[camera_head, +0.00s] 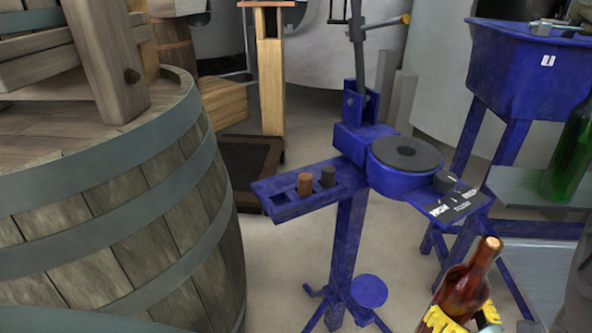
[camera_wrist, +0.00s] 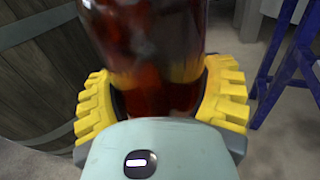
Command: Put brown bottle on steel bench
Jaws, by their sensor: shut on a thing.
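The brown bottle (camera_head: 464,286) is at the lower right of the head view, roughly upright with a slight tilt and its neck up. My gripper (camera_head: 463,320) has its yellow fingers shut around the bottle's lower part. In the wrist view the bottle (camera_wrist: 148,50) fills the upper middle, between the yellow fingers of my gripper (camera_wrist: 162,100). The bottle's base is hidden by the gripper. A grey steel surface (camera_head: 512,186), which looks like the steel bench, shows at the right edge, up and to the right of the held bottle.
A green bottle (camera_head: 570,150) stands on the grey surface. A blue corking stand (camera_head: 350,225) with a side tray holding two corks is left of my gripper. A large wooden barrel (camera_head: 110,220) fills the left. A blue tub (camera_head: 530,75) stands behind. Floor shows between barrel and stand.

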